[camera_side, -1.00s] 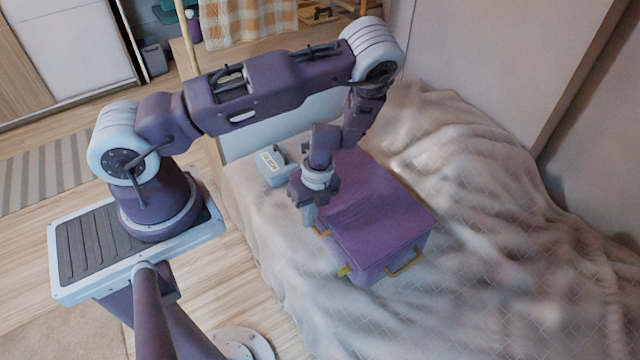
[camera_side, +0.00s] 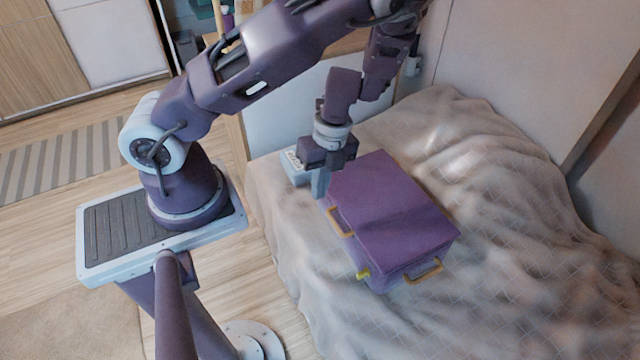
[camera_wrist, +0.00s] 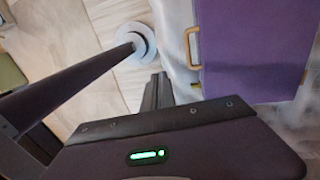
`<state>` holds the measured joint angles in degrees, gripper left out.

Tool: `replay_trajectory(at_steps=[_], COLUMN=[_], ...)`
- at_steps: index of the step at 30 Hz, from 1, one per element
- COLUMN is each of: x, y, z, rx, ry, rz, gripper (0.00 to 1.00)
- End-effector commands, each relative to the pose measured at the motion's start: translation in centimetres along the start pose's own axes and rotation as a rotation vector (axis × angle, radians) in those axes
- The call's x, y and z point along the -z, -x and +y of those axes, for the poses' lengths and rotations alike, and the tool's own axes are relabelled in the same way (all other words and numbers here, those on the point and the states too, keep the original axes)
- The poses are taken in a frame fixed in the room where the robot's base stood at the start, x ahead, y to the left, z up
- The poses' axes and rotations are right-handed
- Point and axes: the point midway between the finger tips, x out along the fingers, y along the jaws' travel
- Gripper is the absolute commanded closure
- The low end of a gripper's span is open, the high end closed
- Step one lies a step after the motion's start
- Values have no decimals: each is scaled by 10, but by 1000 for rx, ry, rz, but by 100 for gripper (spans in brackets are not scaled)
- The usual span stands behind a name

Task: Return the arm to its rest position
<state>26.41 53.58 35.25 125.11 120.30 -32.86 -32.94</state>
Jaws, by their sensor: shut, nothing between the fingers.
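My gripper (camera_side: 320,190) is shut and empty, pointing down in the side view. It hangs above the near-left top edge of a purple box (camera_side: 385,200), apart from its brass side handle (camera_side: 340,223). In the wrist view my gripper's dark fingers (camera_wrist: 157,92) are together with nothing between them. The purple box (camera_wrist: 245,50) stands to their right there, with a handle (camera_wrist: 192,48) on its side. My arm is bent, its elbow high and cut off by the top edge of the side view.
The box stands on a bed with a rumpled pale quilt (camera_side: 510,240). A small light-blue labelled case (camera_side: 295,168) sits behind my gripper, partly hidden. A wall closes off the right side. Wooden floor (camera_side: 60,230) with a striped rug (camera_side: 60,160) lies open at left.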

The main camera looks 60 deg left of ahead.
Motion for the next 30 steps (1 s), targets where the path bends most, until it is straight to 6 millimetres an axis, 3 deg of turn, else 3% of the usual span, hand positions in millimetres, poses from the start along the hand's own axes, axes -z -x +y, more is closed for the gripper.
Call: replay_trajectory(at_steps=[2, 5, 6, 8, 10, 12, 14, 15, 18, 21, 25, 30], x=[3, 14, 16, 11, -3, -17, -23, -21, 0, 32, 62, 68], y=[8, 42, 69, 119, 175, 221, 249, 262, 275, 276, 274, 273], z=[-5, -43, -63, -84, -84, -62, -29, -4, 61, 110, 142, 148], rx=[37, 260, 392, 585, 750, 841, 863, 851, 756, 640, 544, 519], ry=[16, 134, 223, 399, 627, 862, 1055, 1169, 1380, 1477, 1508, 1512], rz=[9, 57, 79, 107, 132, 162, 201, 233, 333, 429, 501, 515], gripper=[100, 100, 100, 100, 100, 100, 100, 100, 100, 100, 100, 100])
